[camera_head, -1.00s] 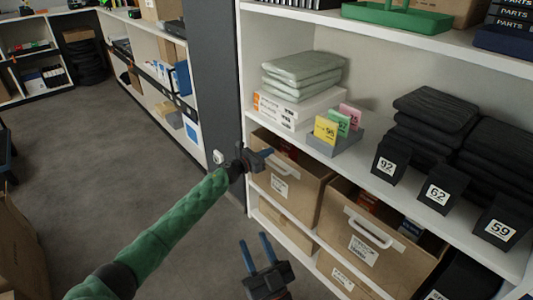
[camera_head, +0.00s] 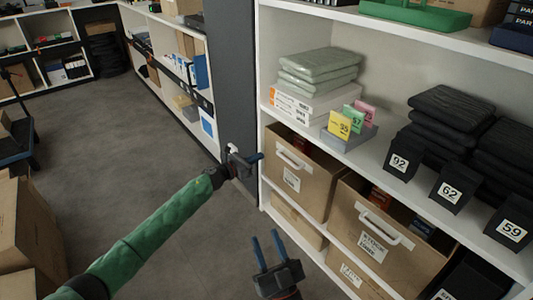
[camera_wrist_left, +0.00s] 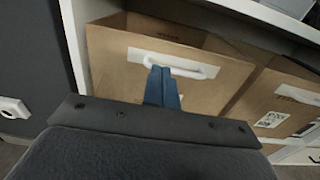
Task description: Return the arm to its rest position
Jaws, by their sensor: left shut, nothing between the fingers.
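My left gripper (camera_head: 255,158) is at the end of the green-sleeved arm, beside the front edge of the shelf unit, left of a brown carton. Its blue fingers are shut and empty. In the left wrist view the closed fingers (camera_wrist_left: 162,86) overlap the white handle (camera_wrist_left: 173,63) of that carton (camera_wrist_left: 110,65), with nothing held. My right gripper (camera_head: 268,252) is lower in the head view, in front of the shelf. Its two blue fingers stand apart with nothing between them.
The white shelf (camera_head: 263,98) holds brown cartons (camera_head: 300,178) below, with folded bags, colored cards (camera_head: 340,125) and black numbered bins above. A dark post (camera_head: 232,90) stands behind my left gripper. Cartons (camera_head: 35,230) stand at lower left. The grey floor (camera_head: 110,150) is open.

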